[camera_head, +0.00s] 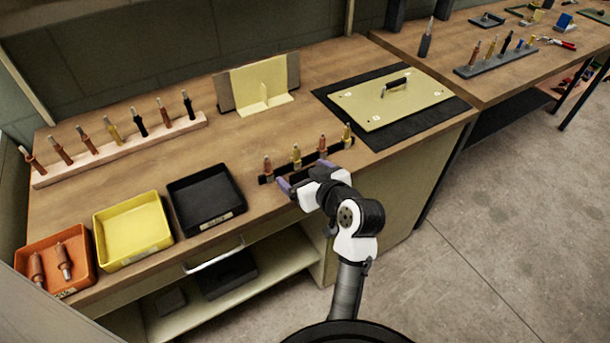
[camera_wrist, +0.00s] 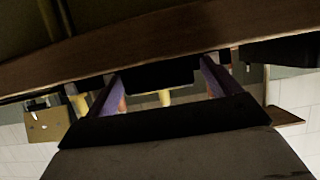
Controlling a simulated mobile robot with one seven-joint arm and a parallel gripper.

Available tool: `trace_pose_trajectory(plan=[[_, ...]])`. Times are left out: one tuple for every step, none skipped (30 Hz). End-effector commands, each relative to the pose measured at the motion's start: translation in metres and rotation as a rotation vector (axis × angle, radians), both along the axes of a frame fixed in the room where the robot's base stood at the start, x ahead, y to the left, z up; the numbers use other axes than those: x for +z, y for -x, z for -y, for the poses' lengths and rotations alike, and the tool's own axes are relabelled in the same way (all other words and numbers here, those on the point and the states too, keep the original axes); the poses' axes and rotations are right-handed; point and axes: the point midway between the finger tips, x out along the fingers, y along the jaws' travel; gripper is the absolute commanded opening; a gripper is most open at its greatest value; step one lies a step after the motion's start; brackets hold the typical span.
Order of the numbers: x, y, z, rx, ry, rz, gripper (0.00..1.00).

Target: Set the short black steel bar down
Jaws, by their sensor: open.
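The short black steel bar (camera_head: 309,160) lies along the bench's front edge, with several copper and yellow fasteners standing upright along it. My gripper (camera_head: 302,176) is open at the near side of the bar, its purple fingertips spread beside it. In the wrist view the two purple fingers of my gripper (camera_wrist: 160,82) are apart, with a dark block between or beyond them. I cannot tell from this view whether they touch it. Part of the bar's near side is hidden by my gripper.
Orange (camera_head: 82,285), yellow (camera_head: 150,248) and black (camera_head: 222,216) trays stand to the left along the front edge. A wooden rack (camera_head: 60,176) of tools is behind them. A yellow-green panel with a handle (camera_head: 420,105) lies on a black mat (camera_head: 440,122) at right.

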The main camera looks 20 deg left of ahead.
Motion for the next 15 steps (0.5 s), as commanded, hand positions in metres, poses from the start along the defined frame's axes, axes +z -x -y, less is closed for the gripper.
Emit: trace_pose_trajectory(plan=[[-0.0001, 0.0001, 0.0001, 0.000, 0.000, 0.000, 0.89], [0.0000, 0.0001, 0.0002, 0.000, 0.000, 0.000, 0.89], [0.0000, 0.0001, 0.0002, 0.000, 0.000, 0.000, 0.85], [0.0000, 0.0002, 0.0002, 0.000, 0.000, 0.000, 0.81], [0.0000, 0.0002, 0.0002, 0.000, 0.000, 0.000, 0.77], [0.0001, 0.0002, 0.0004, 0.000, 0.000, 0.000, 0.72], [0.0001, 0.0002, 0.0004, 0.000, 0.000, 0.000, 0.68], [0.0001, 0.0002, 0.0004, 0.000, 0.000, 0.000, 0.64], [0.0001, 0.0003, 0.0004, 0.000, 0.000, 0.000, 0.59], [0.0001, 0.0003, 0.0004, 0.000, 0.000, 0.000, 0.55], [0.0001, 0.0002, 0.0005, 0.000, 0.000, 0.000, 0.51], [0.0001, 0.0003, 0.0004, 0.000, 0.000, 0.000, 0.46], [0.0001, 0.0003, 0.0004, 0.000, 0.000, 0.000, 0.42], [0.0001, 0.0003, 0.0004, 0.000, 0.000, 0.000, 0.38], [0.0001, 0.0003, 0.0004, 0.000, 0.000, 0.000, 0.33]])
